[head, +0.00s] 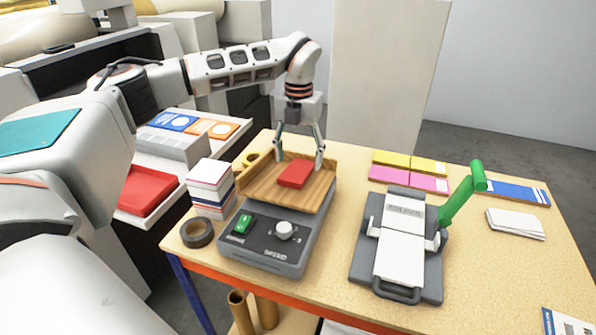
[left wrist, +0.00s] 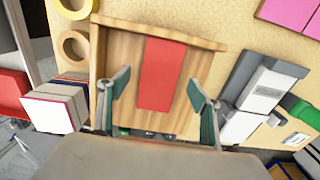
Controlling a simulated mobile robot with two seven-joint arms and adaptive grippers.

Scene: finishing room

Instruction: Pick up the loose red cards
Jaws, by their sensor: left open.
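The red cards (head: 294,174) lie as a small flat stack on the wooden tray (head: 258,190) of a grey machine with a dial and a green switch. In the left wrist view the red cards (left wrist: 162,75) lie lengthwise on the tray (left wrist: 118,48), near its middle. My left gripper (head: 300,158) is open above the tray, pointing down. Its fingers (left wrist: 158,86) appear on either side of the red cards, with visible gaps. I cannot tell the exact height of the fingertips over the tray. My right gripper is in neither view.
The tray has raised wooden walls. A stack of white-topped blocks (head: 210,185) and a dark tape roll (head: 197,233) stand left of the machine. A grey press (head: 402,245) with a green lever (head: 461,195) stands right. Yellow (head: 408,162) and pink cards (head: 408,178) lie behind it.

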